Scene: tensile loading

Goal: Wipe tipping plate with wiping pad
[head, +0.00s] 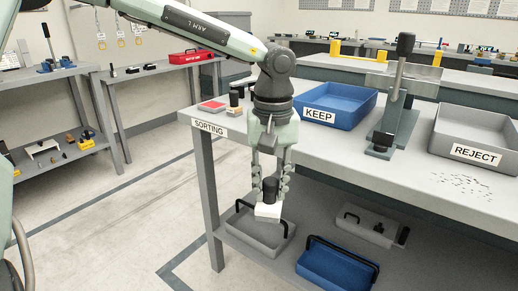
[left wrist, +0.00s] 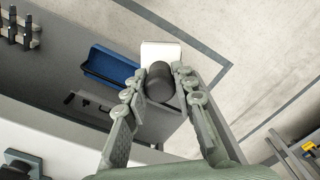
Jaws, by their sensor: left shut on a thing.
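My left gripper (head: 270,188) is shut on the black handle of the wiping pad (head: 268,212), a white block. The pad hangs below the fingers, in front of the sorting table's front edge. In the left wrist view the pad (left wrist: 160,50) lies beyond the fingertips, with the dark handle between the fingers. A grey lever stand (head: 394,125) with a black-knobbed lever stands on the table between the two bins. Its grey sloping plate may be the tipping plate; I cannot tell for sure. The pad is well apart from it. My right gripper is not in view.
The sorting table (head: 330,150) carries a blue KEEP bin (head: 335,115) and a grey REJECT bin (head: 475,152). Small dark specks (head: 462,187) lie on the tabletop. Grey and blue trays (head: 335,268) sit on the lower shelf. The floor at left is clear.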

